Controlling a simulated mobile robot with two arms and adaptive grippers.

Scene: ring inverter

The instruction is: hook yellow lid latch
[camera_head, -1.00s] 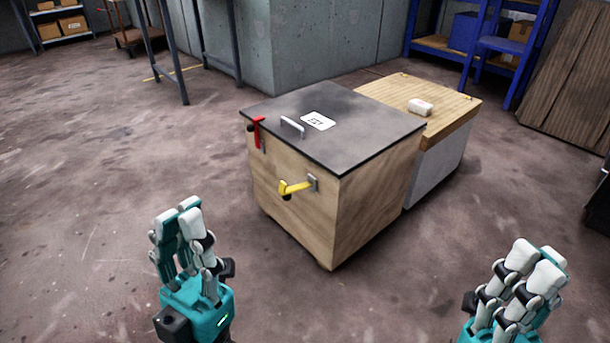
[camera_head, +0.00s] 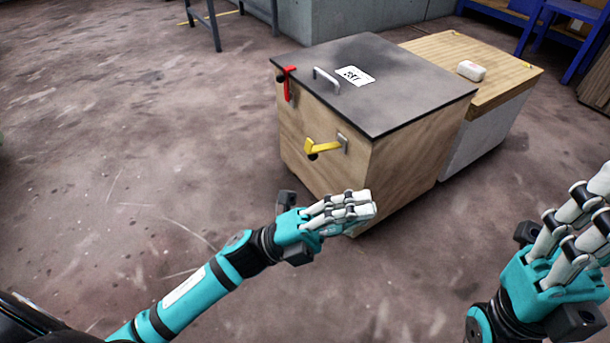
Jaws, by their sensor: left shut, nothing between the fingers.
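The yellow latch (camera_head: 323,147) is on the front face of a wooden box (camera_head: 400,172), below the dark lid (camera_head: 400,95). It is a short bar running from a grey bracket at its right to a dark round spot at its left. My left gripper (camera_head: 370,205) is shut and empty, pointing right, below the latch and in front of the box's lower part in the picture; I cannot tell whether it touches the box. My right gripper (camera_head: 598,205) points up at the right edge, apart from the box. Its fingers are partly cut off, and its opening is unclear.
A red latch (camera_head: 288,82) hangs upright at the lid's left front corner. A metal handle (camera_head: 326,80) and a white label (camera_head: 355,76) are on the lid. A second box with a wooden top (camera_head: 500,85) stands behind, with a white block (camera_head: 471,71) on it. The floor at left is clear.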

